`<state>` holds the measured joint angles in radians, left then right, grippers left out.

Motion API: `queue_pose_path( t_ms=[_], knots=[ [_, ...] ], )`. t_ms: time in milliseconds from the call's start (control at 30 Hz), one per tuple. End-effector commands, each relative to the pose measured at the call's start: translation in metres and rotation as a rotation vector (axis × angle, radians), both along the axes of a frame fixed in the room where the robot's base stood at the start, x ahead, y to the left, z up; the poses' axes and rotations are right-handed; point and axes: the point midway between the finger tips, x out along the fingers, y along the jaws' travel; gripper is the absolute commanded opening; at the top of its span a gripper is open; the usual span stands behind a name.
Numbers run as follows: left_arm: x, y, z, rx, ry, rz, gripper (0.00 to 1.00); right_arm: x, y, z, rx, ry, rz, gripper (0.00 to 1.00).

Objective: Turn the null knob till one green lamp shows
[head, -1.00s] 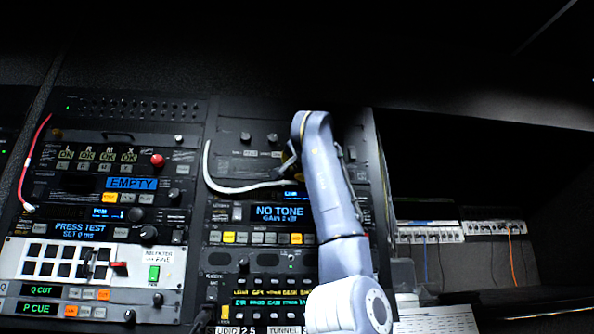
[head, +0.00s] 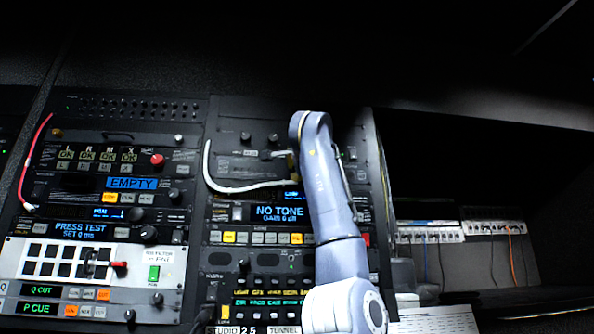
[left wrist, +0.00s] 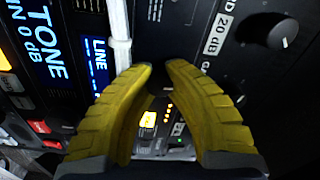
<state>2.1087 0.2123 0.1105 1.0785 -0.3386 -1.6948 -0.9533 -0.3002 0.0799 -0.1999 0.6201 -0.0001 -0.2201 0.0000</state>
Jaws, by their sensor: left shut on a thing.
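My left gripper (left wrist: 160,66) has yellow ridged fingers. In the left wrist view their tips are close together, shut on a small dark knob (left wrist: 158,77), taken as the null knob. It is mostly hidden by the fingers, and I cannot read its label. Beyond, between the fingers, a short row of small amber-red lamps (left wrist: 168,107) is lit, and a small green light (left wrist: 178,130) shows lower down. I cannot tell which of these go with the knob. In the head view my left arm covers this part of the rack, with a bit of yellow finger (head: 293,166) showing.
A white cable (head: 240,189) loops beside the gripper and crosses the left wrist view (left wrist: 119,35). A NO TONE display (head: 279,213) is just below. Another dark knob (left wrist: 283,33) is marked 20 dB. A red cable (head: 33,160) hangs far left.

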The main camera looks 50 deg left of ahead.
Motion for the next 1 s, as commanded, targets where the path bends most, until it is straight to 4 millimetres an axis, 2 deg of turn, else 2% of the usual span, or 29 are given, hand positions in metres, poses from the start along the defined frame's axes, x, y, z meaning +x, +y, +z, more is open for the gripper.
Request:
queue_pose_path(
  t_ms=[433, 467, 733, 1000],
  knots=[
    [0.0011, -0.0021, 0.0008, 0.006, 0.004, -0.003, 0.0, 0.0, -0.0001, 0.0, 0.0, 0.0, 0.0, 0.44],
    [0.0011, -0.0021, 0.0008, 0.006, 0.004, -0.003, 0.17, 0.0001, -0.0001, 0.0, 0.0, 0.0, 0.0, 0.44],
    [0.0007, -0.0008, 0.0, 0.004, 0.005, -0.002, 0.48, 0.0002, -0.0002, 0.0, 0.0, 0.0, 0.0, 0.44],
    [0.0001, -0.0013, -0.0002, 0.003, 0.005, -0.001, 0.48, 0.0005, -0.0021, -0.0001, -0.002, -0.001, 0.001, 0.44]
  ],
)
